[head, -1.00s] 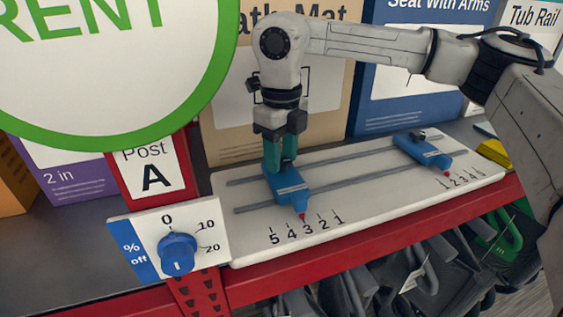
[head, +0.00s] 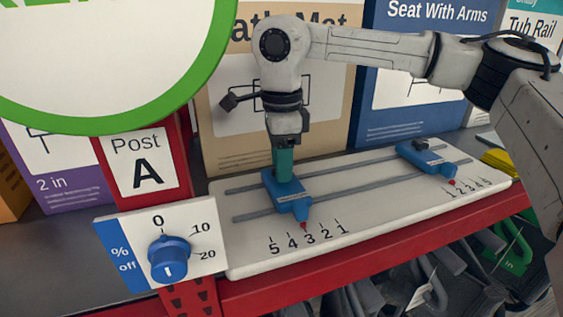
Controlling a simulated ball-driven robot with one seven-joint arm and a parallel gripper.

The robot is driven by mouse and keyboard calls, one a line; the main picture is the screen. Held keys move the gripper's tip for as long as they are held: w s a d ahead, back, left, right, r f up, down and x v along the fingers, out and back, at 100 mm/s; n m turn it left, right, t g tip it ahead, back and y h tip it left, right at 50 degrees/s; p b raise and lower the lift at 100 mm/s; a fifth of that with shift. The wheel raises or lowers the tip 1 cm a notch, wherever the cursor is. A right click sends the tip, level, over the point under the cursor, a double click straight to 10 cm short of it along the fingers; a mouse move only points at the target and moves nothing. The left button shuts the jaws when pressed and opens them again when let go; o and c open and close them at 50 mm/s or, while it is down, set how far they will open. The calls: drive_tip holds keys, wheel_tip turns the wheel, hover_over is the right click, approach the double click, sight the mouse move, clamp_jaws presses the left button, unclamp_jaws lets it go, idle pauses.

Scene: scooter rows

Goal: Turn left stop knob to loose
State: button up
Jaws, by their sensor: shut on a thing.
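The left stop (head: 291,206) is a blue block on two grey rails of a white board (head: 250,259). Its red pointer is near the 3 on the left scale. My gripper (head: 284,176) points straight down on top of this stop, with its teal fingers seen nearly edge-on. It is shut on the left stop knob, which the fingers hide, so its loose or tight setting cannot be read. The right stop (head: 425,160) is a similar blue block with its dark knob (head: 419,145) in plain view, clear of my gripper.
A blue % off dial (head: 169,259) on a white plate stands at the front left. A red Post A sign (head: 142,167) is behind it. Tall boxes, such as the blue Seat With Arms box (head: 408,119), stand close behind the board. A round green-rimmed sign (head: 110,60) fills the upper left.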

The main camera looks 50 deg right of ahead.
drive_tip(key=shift+n, duration=0.7)
drive_tip(key=o, duration=1.1)
drive_tip(key=shift+c, duration=0.2)
wheel_tip(320, 180, up, 11)
drive_tip(key=shift+f, duration=0.15)
